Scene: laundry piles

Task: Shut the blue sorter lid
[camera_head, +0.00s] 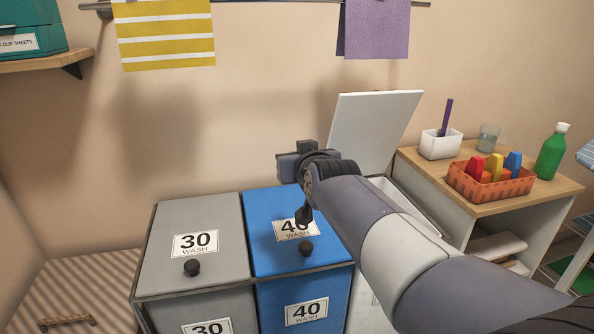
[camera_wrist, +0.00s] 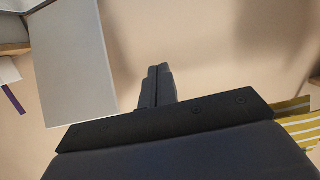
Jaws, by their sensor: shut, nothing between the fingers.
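The blue sorter lid (camera_head: 275,238) lies down flat over its blue bin (camera_head: 277,317), level with the grey lid beside it. It carries a "40 WASH" label and a dark round knob (camera_head: 306,248) near its front edge. The arm hides the right part of the sorter.
A white lid (camera_head: 374,128) stands raised to the right of my wrist, over an open bin partly hidden by my arm. A grey lid (camera_head: 198,232) lies flat on the left. At right, a wooden-topped unit holds a basket (camera_head: 515,190) and bottle (camera_head: 551,152). Towels hang above.

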